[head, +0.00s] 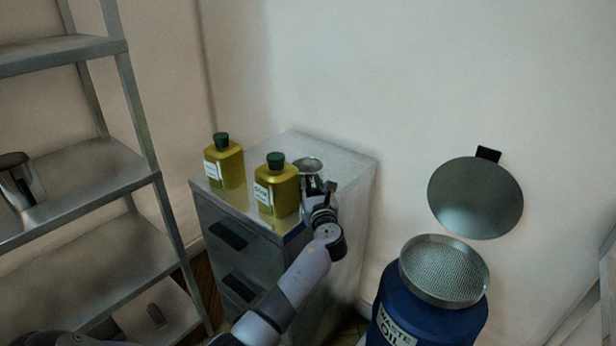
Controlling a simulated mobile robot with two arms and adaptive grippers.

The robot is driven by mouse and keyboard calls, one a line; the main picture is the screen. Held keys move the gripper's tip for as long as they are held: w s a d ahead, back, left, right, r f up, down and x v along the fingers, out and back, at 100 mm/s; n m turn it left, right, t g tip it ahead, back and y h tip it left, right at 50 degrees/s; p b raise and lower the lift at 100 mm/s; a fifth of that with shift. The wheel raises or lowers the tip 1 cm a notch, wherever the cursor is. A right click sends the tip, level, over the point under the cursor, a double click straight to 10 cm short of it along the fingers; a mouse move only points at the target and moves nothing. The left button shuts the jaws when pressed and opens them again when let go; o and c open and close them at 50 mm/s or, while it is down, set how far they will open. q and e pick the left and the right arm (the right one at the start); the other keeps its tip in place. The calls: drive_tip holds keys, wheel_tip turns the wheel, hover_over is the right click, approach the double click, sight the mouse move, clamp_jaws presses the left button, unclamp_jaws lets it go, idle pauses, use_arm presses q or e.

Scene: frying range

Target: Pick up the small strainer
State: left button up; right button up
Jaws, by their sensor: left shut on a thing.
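The small strainer (309,164), a small round metal piece with a pale rim, is at the top of the metal cabinet, behind and right of the oil bottles. My left gripper (321,187) reaches over the cabinet's front right part and is shut on the small strainer at its near side. The fingers are small and dark here, and the strainer's handle is mostly hidden by them. I cannot tell whether the strainer touches the cabinet top. My right gripper is not in view.
Two yellow oil bottles (275,190) (226,166) with green caps stand left of my gripper on the cabinet (355,168). A blue waste oil drum (425,325) at right carries a large strainer (445,270). A round lid (475,198) is behind it. Metal shelving (75,190) stands left.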

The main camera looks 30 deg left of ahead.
use_arm(q)
clamp_jaws()
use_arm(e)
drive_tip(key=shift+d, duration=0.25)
use_arm(q)
drive_tip(key=shift+r, duration=0.1)
